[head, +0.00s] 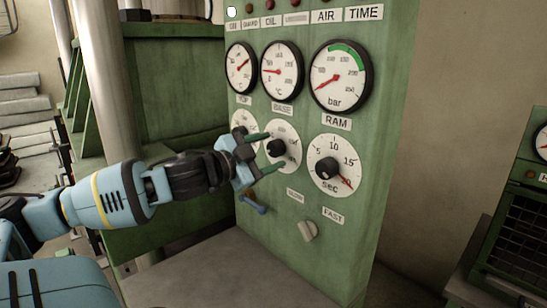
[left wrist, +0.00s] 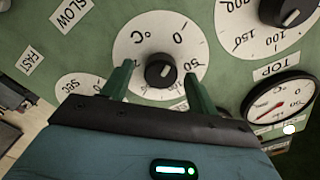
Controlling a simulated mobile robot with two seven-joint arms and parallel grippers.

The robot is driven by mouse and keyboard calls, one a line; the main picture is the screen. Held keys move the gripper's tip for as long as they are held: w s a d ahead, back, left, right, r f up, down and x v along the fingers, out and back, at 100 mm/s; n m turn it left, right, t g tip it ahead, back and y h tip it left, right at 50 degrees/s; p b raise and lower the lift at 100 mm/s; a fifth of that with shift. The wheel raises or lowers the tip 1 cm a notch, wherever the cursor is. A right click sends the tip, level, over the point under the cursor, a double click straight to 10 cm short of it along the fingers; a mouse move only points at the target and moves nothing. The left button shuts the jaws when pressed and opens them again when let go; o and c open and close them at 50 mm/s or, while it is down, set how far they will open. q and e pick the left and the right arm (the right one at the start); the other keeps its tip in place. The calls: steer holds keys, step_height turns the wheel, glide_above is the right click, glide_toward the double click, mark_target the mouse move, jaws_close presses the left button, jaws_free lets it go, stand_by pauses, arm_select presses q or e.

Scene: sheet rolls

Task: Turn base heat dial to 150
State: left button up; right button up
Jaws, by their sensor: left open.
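The base heat dial (head: 289,133) is a round white scale below the BASE label, with a black knob (head: 276,148) at its centre. My left gripper (head: 275,150) is open, with its green fingers at either side of this knob. In the left wrist view the knob (left wrist: 161,71) sits between the fingers of the left gripper (left wrist: 160,70), with a gap on each side. A pale mark shows on the knob, but I cannot read its exact setting. The fingers hide parts of the scale. My right gripper is not in view.
The top dial (head: 240,120) is partly behind my gripper. The seconds dial (head: 337,178) is to the right, its red pointer near 20. Below are a blue lever (head: 253,205) and a pale switch (head: 308,231). Gauges, including the ram gauge (head: 340,76), are above.

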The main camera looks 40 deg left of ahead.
arm_select(q)
steer(key=shift+w+r, duration=0.1)
steer(key=c, duration=1)
